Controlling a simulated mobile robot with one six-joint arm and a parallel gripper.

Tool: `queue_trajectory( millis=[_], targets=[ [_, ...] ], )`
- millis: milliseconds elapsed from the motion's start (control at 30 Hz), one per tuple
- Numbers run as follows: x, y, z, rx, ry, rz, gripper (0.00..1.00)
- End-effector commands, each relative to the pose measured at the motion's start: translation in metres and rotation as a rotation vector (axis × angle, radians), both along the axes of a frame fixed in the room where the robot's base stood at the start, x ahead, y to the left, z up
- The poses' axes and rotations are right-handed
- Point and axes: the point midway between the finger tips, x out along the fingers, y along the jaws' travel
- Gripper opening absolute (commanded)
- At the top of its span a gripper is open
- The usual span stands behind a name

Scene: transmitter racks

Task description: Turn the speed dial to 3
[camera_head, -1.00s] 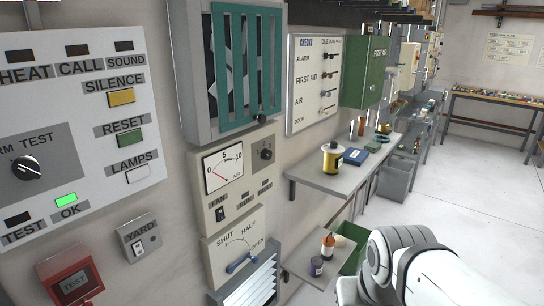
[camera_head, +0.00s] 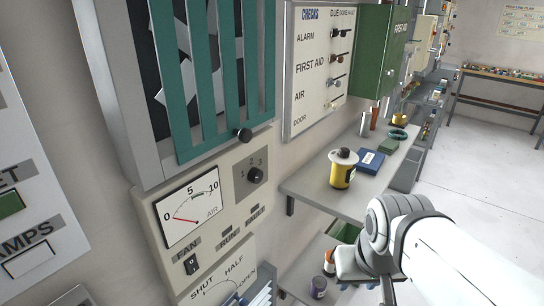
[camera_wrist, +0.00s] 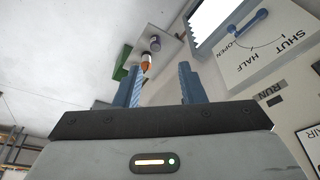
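The speed dial (camera_head: 256,175) is a small black knob marked 1, 2, 3 on the beige fan panel (camera_head: 150,200), right of the AIR gauge (camera_head: 192,212). Its pointer is too small to read. It does not show in the wrist view. My gripper (camera_wrist: 157,66) is open and empty in the wrist view, its two blue-grey fingers apart.
The FAN switch (camera_head: 191,264) and the SHUT/HALF/OPEN lever panel (camera_wrist: 270,42) are below. A teal-barred cabinet (camera_head: 198,80) hangs above the dial. A grey shelf (camera_head: 318,190) with a yellow canister (camera_head: 343,170) juts out at right. Open floor lies further right.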

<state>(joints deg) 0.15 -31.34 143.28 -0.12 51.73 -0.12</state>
Motion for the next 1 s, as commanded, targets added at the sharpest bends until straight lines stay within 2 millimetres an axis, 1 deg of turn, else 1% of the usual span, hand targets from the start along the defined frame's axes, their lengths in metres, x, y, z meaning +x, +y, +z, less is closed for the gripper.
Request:
queue_trajectory(
  millis=[233,267,367,433,500,567,667,700,767,800,867,900,967,1000],
  targets=[
    [0.000,0.000,0.000,0.000,-0.001,0.000,0.36],
    [0.000,0.000,0.000,0.000,-0.001,0.000,0.37],
    [0.001,0.002,-0.003,0.010,0.002,0.005,0.45],
    [0.003,0.008,-0.009,0.040,0.008,0.018,0.51],
    [0.008,0.025,-0.018,0.096,0.018,0.054,0.56],
    [0.015,0.038,-0.027,0.167,0.020,0.086,0.56],
    [0.034,0.065,-0.038,0.320,-0.001,0.160,0.56],
    [0.043,0.076,-0.040,0.386,-0.023,0.192,0.56],
    [0.059,0.092,-0.041,0.483,-0.068,0.240,0.56],
    [0.071,0.101,-0.040,0.546,-0.107,0.271,0.56],
    [0.089,0.112,-0.036,0.637,-0.179,0.313,0.56],
    [0.103,0.118,-0.032,0.692,-0.236,0.338,0.56],
    [0.123,0.124,-0.025,0.768,-0.332,0.373,0.56],
    [0.136,0.126,-0.019,0.811,-0.401,0.393,0.56]
  ],
)
